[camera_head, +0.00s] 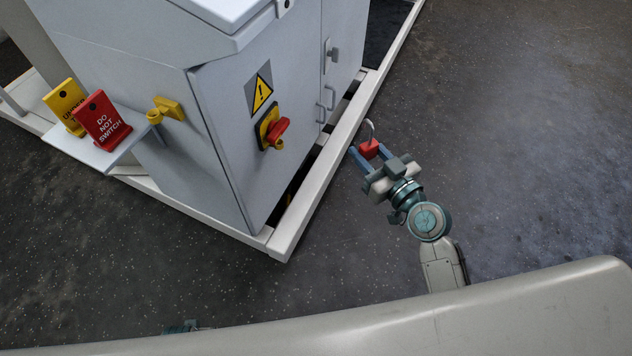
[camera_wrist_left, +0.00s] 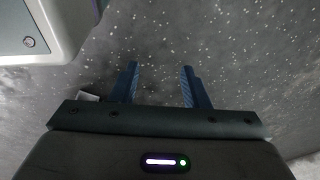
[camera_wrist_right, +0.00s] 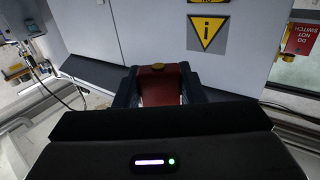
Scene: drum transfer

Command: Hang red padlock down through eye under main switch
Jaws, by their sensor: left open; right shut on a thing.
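My right gripper (camera_head: 367,155) is shut on the red padlock (camera_head: 370,149), in the open to the right of the cabinet front. The padlock's metal shackle (camera_head: 371,130) points up and away from the fingers. In the right wrist view the padlock's red body (camera_wrist_right: 158,88) sits between the fingers. The main switch (camera_head: 274,131), a red handle on a yellow plate, is on the cabinet front, left of the padlock and apart from it. I cannot clearly make out the eye under it. My left gripper (camera_wrist_left: 159,83) is open and empty above the speckled floor.
The grey cabinet (camera_head: 225,160) stands on a pale base frame (camera_head: 325,165) whose edge lies between padlock and door. A side shelf (camera_head: 95,150) holds a red tag (camera_head: 102,122) and a yellow tag (camera_head: 66,104). A yellow bracket (camera_head: 166,109) sticks out nearby. Floor at right is clear.

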